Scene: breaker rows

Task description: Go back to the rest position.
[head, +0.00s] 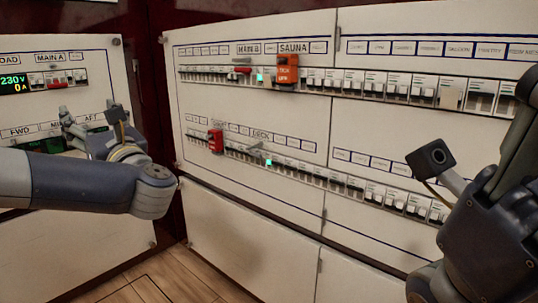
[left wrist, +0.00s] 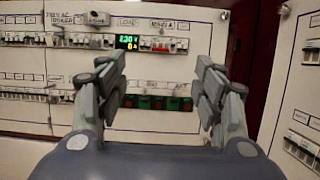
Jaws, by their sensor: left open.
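My left gripper (head: 78,128) is in front of the left panel (head: 60,190) in the head view, near its lower row of labels. In the left wrist view its two fingers (left wrist: 158,88) stand wide apart with nothing between them. Behind them is a panel with a green display reading 230 V and 0 A (left wrist: 129,42). Part of my right arm (head: 485,225) shows at the right edge of the head view, in front of the right panels. Its fingers cannot be made out clearly.
The middle panel (head: 250,235) carries two breaker rows, with an orange tag (head: 287,70) under the SAUNA label and a red piece (head: 215,140) on the lower row. Green lights show on both rows. Wooden floor (head: 175,275) is clear at the lower left.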

